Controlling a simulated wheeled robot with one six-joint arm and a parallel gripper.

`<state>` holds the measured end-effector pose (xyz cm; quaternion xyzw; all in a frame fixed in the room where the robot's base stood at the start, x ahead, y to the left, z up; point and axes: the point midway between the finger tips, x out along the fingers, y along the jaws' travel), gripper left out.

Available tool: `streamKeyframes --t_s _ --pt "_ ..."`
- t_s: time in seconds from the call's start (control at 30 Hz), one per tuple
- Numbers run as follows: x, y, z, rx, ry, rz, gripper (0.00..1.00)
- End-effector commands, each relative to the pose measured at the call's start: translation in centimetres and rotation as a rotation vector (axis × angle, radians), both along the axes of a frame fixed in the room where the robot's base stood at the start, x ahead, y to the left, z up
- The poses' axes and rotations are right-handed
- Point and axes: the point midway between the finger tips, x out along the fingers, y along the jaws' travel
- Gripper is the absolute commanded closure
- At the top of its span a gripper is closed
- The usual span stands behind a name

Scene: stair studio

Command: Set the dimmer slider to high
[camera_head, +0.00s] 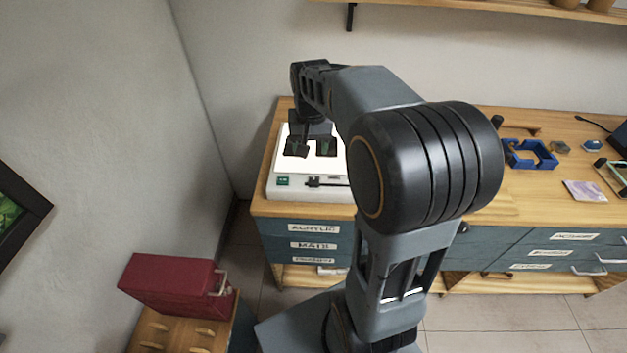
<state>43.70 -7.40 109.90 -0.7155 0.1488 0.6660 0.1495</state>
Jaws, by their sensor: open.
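A green switch (283,181) sits left of the slot. The right part of the slot and box is hidden behind my arm. My gripper (311,150) is open and empty, pointing down over the glowing panel, behind the slider in the picture. I cannot tell its height above the panel.
Labelled blue drawers (313,245) are below the box. A blue frame-like object (530,153) and small items lie on the counter to the right. A red box (172,283) stands on a low wooden unit at lower left. A wall shelf (480,8) is above.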

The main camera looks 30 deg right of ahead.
Motion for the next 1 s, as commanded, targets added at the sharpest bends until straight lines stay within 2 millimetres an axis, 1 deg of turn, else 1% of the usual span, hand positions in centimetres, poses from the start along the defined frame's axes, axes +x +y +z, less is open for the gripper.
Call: streamKeyframes --t_s 0.03,0.1,0.27,0.37,0.6,0.8,1.0 --pt "0.9 -0.8 -0.8 0.006 0.023 -0.028 0.40" --pt "1.7 -1.5 -1.4 0.011 0.043 -0.059 0.40" --pt "2.6 -2.2 -2.9 0.017 0.069 -0.090 0.40" --pt "2.7 -2.2 -4.3 0.018 0.073 -0.093 0.40" --pt "2.6 -2.1 -8.9 0.018 0.075 -0.090 0.40" --pt "2.6 -2.1 -12.4 0.018 0.074 -0.089 0.40" --pt "2.7 -2.1 -14.7 0.017 0.071 -0.089 0.40"
